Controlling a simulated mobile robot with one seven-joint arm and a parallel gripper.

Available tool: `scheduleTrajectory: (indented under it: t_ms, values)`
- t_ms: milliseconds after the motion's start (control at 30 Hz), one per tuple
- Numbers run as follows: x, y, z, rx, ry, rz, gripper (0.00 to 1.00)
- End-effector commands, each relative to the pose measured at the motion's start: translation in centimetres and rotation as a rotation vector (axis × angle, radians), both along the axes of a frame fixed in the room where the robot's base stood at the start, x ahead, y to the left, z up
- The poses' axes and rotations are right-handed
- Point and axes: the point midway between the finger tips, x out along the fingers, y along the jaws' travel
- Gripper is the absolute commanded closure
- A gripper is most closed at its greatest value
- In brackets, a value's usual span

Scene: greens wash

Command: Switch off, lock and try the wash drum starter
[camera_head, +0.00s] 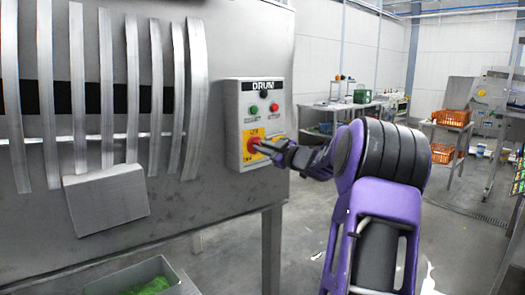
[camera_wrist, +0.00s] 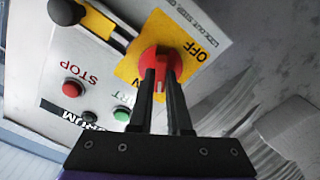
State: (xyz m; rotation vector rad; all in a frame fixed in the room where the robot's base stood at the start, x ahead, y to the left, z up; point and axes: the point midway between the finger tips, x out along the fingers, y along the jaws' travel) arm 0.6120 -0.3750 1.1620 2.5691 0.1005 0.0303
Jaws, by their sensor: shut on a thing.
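The wash drum starter (camera_head: 230,125) is a pale box labelled DRUM on the steel machine's side. Its red rotary switch (camera_head: 252,145) sits on a yellow plate and also shows in the wrist view (camera_wrist: 161,60), where OFF is printed on the plate (camera_wrist: 192,48). My gripper (camera_wrist: 161,88) is shut on the switch's red handle, one dark finger on each side. The red stop button (camera_wrist: 73,88) and green start button (camera_wrist: 122,114) are clear of the fingers. A black knob (camera_wrist: 66,11) stands by a yellow strip. No padlock is recognisable. The switch's exact setting is unclear.
Curved metal slats (camera_head: 102,90) hang on the machine left of the starter. A grey bin (camera_head: 140,280) with greens is below. Orange crates (camera_head: 452,118) sit on a rack at the right. The floor (camera_head: 310,215) between is open.

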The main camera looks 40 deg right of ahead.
Motion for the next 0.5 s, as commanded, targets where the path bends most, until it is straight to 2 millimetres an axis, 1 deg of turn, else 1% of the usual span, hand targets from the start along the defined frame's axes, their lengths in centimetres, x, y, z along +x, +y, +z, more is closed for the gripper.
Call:
scheduleTrajectory:
  t_ms: [33, 500]
  values:
    - [0.03, 0.06, -0.32, -0.044, -0.001, 0.0, 1.0]
    - [0.02, 0.2, -0.3, -0.489, -0.036, 0.0, 1.0]
